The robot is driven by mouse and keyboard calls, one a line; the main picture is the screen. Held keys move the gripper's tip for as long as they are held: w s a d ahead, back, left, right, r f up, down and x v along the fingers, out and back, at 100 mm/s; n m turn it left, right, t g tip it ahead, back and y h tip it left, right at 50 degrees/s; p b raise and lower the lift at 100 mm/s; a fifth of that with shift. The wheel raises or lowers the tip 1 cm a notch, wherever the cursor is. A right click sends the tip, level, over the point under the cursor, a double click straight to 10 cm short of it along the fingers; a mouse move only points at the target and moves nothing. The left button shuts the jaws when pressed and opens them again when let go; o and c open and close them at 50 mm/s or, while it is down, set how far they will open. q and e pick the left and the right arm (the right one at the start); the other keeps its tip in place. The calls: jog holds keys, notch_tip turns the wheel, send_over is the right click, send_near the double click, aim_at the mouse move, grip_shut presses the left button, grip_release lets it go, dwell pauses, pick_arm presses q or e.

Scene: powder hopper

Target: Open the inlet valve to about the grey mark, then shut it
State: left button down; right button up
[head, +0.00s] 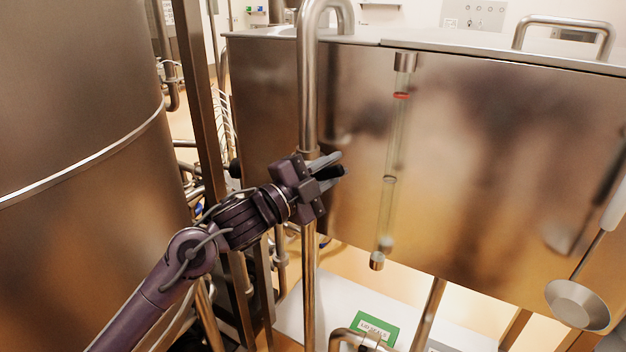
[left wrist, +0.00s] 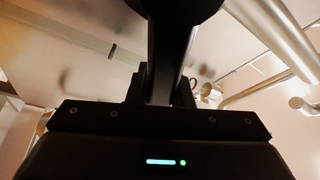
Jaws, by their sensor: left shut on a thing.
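The inlet valve sits on the upright steel pipe (head: 309,110) in front of the hopper; its body is mostly hidden by my left gripper (head: 328,168). That gripper is shut on the valve's black handle (head: 333,172), whose tip shows between the fingers. In the left wrist view the dark handle (left wrist: 172,65) runs into the jaws. On the steel hopper's front (head: 490,150) a clear sight tube (head: 394,140) carries a red ring (head: 401,95) near the top and a grey mark (head: 389,179) about mid-height. A pale blurred patch shows near the tube's bottom. My right gripper is out of view.
A large steel tank (head: 75,110) fills the left side. Frame posts and pipes crowd the gap beside my left arm. A metal scoop (head: 577,303) hangs at the lower right. A green label (head: 374,328) lies on a white surface below.

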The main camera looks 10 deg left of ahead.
pick_arm(q)
jog(key=a+r+n+t+y, duration=0.1)
jog(key=a+n, duration=0.1)
jog(key=n, duration=0.2)
jog(key=w+a+r+n+t+y, duration=0.1)
jog(key=a+r+n+t, duration=0.1)
jog(key=n, duration=0.3)
jog(key=w+a+r+n+t+y+p, duration=0.1)
jog(key=a+n+t, duration=0.1)
jog(key=n, duration=0.2)
jog(key=shift+w+r+y, duration=0.1)
jog(key=shift+r+y, duration=0.25)
jog(key=shift+y, duration=0.05)
jog(key=n, duration=0.1)
jog(key=a+n+y, duration=0.1)
jog(key=n+t, duration=0.1)
jog(key=shift+w+a+r, duration=0.1)
jog(key=shift+w+a, duration=0.15)
jog(key=shift+w, duration=0.05)
jog(key=shift+w+a+n+y+p, duration=0.15)
jog(key=shift+a+n+y+p, duration=0.2)
jog(key=shift+n+y, duration=0.45)
jog(key=shift+a+n, duration=0.25)
jog(key=shift+n, duration=0.55)
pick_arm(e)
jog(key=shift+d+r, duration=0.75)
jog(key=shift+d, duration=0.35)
pick_arm(q)
jog(key=shift+a+r, duration=0.1)
